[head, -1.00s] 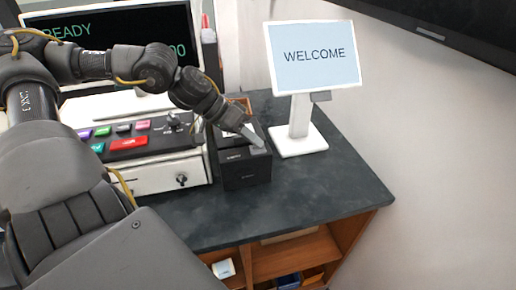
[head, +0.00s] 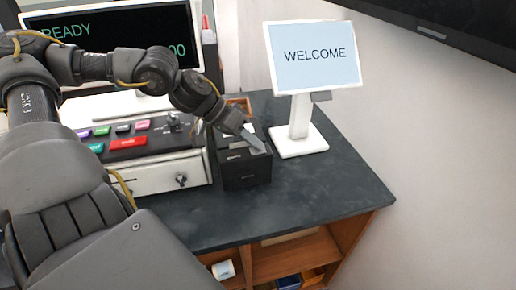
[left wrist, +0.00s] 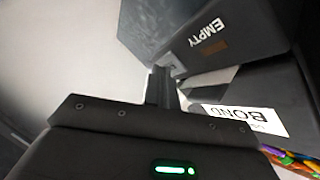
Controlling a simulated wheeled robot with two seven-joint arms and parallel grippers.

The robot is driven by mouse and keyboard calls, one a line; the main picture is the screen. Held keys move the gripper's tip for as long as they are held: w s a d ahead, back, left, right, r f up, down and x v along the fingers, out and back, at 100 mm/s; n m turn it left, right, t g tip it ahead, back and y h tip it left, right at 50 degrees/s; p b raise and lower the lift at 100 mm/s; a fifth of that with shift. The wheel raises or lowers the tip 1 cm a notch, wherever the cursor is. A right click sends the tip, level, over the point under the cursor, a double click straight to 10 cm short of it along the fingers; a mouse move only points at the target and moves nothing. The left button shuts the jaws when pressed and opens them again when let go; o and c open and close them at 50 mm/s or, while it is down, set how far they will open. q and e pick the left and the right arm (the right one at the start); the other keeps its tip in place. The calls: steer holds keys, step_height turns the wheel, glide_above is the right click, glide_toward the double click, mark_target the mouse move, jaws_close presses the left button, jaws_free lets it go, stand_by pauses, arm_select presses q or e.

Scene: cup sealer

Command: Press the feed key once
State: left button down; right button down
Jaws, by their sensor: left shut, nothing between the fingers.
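A small black printer-like box (head: 246,178) stands on the dark counter, right of the cash register. My left gripper (head: 259,146) is shut and empty, and its fingertips are over the front right of the box's top, touching it or very close. I cannot tell a feed key apart there, as the fingers cover that spot. In the left wrist view the shut fingers (left wrist: 162,86) reach to a dark housing (left wrist: 225,35) with "EMPTY" lettering. Contact cannot be made out there either. My right gripper is not in view.
A cash register (head: 150,178) with coloured keys stands to the left. A white "WELCOME" display (head: 315,62) stands close on the right. The counter (head: 340,185) is clear at the front right. A white label reading "BOND" (left wrist: 250,120) shows in the left wrist view.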

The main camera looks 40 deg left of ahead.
mark_target(253, 150)
arm_select(q)
steer(key=shift+r+p, duration=0.75)
steer(key=shift+r, duration=0.1)
step_height(253, 150, up, 5)
steer(key=p, duration=0.4)
steer(key=shift+p, duration=0.4)
stand_by(0.4)
